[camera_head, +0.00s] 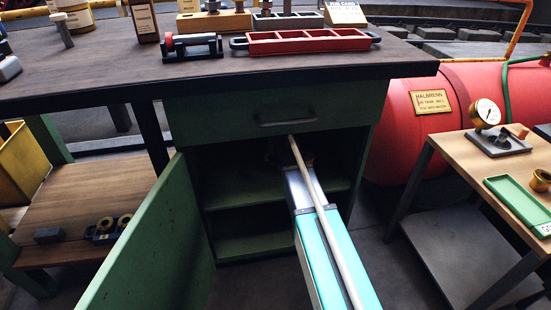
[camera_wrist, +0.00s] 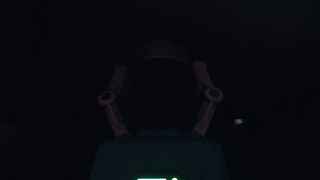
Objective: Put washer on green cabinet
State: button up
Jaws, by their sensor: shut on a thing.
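The green cabinet (camera_head: 225,115) stands under the workbench, with its door (camera_head: 150,245) swung open to the left and its drawer shut above the opening. My arm reaches into the dark opening, and my gripper (camera_head: 288,158) is inside, above the inner shelf (camera_head: 232,194). In the wrist view my gripper (camera_wrist: 162,80) is shut on a dark, rounded thing, the washer (camera_wrist: 163,48), held between the fingertips. The picture there is almost black, so its full outline and its gap to the shelf cannot be told.
The drawer front (camera_head: 285,120) is close above my arm. A red tank (camera_head: 440,105) stands at the right, behind a small table (camera_head: 462,155) with a gauge and green tray. The workbench (camera_head: 110,60) holds a red tray (camera_head: 300,42) and several tools.

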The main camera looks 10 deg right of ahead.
jog(key=shift+f, duration=0.1)
jog(key=o, duration=1.2)
jog(key=shift+s+r+p, duration=0.2)
jog(key=shift+r+p, duration=0.3)
jog(key=shift+r, duration=0.15)
jog(key=shift+s+r, duration=0.15)
jog(key=shift+s, duration=0.25)
jog(key=s, duration=1.1)
jog(key=shift+s, duration=0.15)
